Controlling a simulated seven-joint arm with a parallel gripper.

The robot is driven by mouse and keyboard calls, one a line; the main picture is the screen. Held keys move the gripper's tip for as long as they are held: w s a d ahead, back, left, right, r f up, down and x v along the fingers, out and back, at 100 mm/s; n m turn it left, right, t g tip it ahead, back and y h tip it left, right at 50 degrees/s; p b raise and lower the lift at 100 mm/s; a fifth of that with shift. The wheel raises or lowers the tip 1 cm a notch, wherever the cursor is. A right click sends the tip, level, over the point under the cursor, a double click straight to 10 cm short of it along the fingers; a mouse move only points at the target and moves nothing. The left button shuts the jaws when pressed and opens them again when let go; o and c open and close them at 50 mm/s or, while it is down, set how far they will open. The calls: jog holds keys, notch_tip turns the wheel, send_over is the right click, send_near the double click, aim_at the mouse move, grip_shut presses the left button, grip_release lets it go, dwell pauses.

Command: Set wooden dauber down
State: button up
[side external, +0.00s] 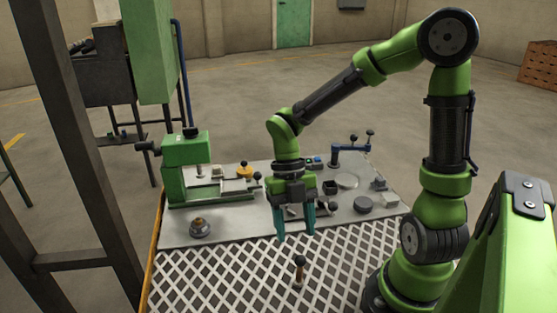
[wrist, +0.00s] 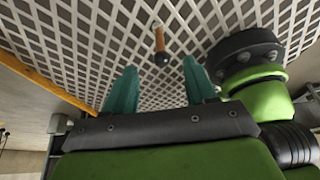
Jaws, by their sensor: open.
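The wooden dauber (side external: 299,272) stands roughly upright on the white lattice mat (side external: 215,275), with a dark round knob at its top and a light brown wooden shaft. It also shows in the wrist view (wrist: 160,45), ahead of the fingertips and between their lines. My gripper (side external: 296,238) has two teal fingers, spread apart with nothing between them. It hangs above and behind the dauber in the side view, clear of it. The teal fingers also show in the wrist view (wrist: 160,75).
A green press-like machine (side external: 187,168) stands at the table's left back. The lattice left of the dauber is clear.

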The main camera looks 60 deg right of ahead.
notch_tip(320, 180, up, 12)
jog(key=m+t+h, duration=0.1)
jog(key=m+t, duration=0.9)
jog(key=m, duration=1.9)
jog(key=shift+s+d+m+h, duration=0.15)
jog(key=shift+s+m+h, duration=0.15)
jog(key=shift+s, duration=0.1)
jog(key=m, duration=0.2)
jog(key=shift+s+r+m+t, duration=0.1)
jog(key=shift+r+m+t, duration=0.2)
jog(key=shift+r+t, duration=0.1)
